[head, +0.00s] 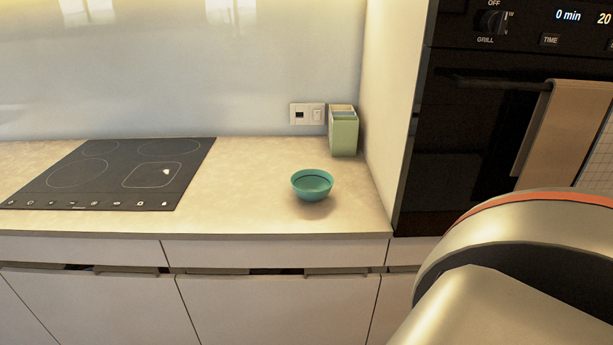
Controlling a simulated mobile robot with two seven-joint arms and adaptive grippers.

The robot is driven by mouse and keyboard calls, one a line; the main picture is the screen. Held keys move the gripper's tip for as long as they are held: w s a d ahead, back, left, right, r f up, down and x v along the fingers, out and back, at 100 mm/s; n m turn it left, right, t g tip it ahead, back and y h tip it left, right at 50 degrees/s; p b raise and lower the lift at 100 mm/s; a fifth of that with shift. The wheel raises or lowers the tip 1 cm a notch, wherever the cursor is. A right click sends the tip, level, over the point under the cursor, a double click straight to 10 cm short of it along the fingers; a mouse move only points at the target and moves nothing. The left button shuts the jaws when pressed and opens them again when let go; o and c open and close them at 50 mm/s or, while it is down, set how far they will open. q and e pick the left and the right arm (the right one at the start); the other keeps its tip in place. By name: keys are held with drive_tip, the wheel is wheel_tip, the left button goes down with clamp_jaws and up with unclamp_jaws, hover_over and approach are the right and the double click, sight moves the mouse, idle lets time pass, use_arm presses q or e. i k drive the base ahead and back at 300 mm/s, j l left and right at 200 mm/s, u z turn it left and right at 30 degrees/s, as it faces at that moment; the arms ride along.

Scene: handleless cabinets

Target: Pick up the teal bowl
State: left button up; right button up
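The teal bowl (312,187) stands upright on the beige countertop (250,190), right of the cooktop and near the right end of the counter. It looks empty, and nothing touches it. Neither of my grippers is in the head view. A metallic link of my own arm with an orange band fills the lower right corner, apart from the bowl.
A black cooktop (115,175) lies to the left. A green container (344,132) stands behind the bowl by the side wall. A built-in oven (465,130) with a hanging towel (565,130) is at right. White drawers (275,252) sit below the counter.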

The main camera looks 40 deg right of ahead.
sight(309, 185)
drive_tip(key=i+j+z, duration=0.1)
drive_tip(key=z, duration=0.3)
drive_tip(key=j+z, duration=0.1)
drive_tip(key=z, duration=0.3)
drive_tip(key=i+j+z, duration=0.1)
drive_tip(key=z, duration=0.3)
